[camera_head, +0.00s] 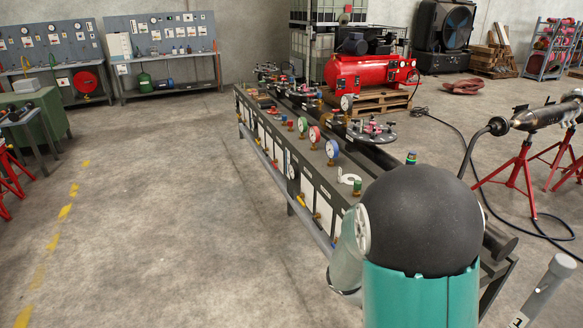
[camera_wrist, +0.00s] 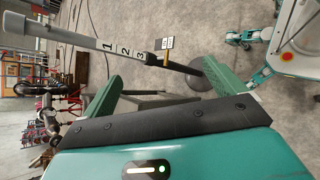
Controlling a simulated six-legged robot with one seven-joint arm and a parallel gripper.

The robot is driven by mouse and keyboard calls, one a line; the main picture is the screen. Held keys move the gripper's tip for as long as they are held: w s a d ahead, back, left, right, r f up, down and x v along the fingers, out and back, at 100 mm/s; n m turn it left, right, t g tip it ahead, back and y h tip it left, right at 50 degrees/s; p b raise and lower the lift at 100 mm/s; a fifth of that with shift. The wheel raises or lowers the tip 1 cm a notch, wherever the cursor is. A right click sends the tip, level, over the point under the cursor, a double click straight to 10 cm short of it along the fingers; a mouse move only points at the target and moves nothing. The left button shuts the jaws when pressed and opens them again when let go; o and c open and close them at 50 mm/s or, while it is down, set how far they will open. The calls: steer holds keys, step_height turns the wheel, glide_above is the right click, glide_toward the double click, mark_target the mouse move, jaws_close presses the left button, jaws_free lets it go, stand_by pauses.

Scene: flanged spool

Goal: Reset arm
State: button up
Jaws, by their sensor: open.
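My gripper (camera_wrist: 158,68) shows in the wrist view, its two green fingers spread apart with nothing between them. A grey pole (camera_wrist: 90,40) marked 1, 2 and 3 crosses beyond the fingers, with a small yellow-and-black tag near its lower part. Its depth from the fingers is hard to judge. The pole's grey top (camera_head: 548,280) also shows at the lower right of the head view. My teal and black arm part fills the lower right of the head view and hides the near end of the bench. The gripper's fingers do not show there.
A long bench (camera_head: 290,175) with gauges, valves and round flanges runs away from me. A metal cylinder (camera_head: 545,115) rests on red stands (camera_head: 520,170) at right, with a black hose on the floor. A red compressor (camera_head: 362,75) stands behind. Floor at left (camera_head: 160,220) is clear.

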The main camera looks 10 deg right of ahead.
steer(key=s+a+r+m+t+y, duration=0.1)
steer(key=a+r+m+t+y, duration=0.2)
steer(key=a+r+t+y, duration=0.6)
steer(key=a+r+t, duration=0.2)
steer(key=a+r, duration=0.9)
steer(key=a, duration=0.1)
steer(key=shift+s+t, duration=0.2)
steer(key=shift+t, duration=0.2)
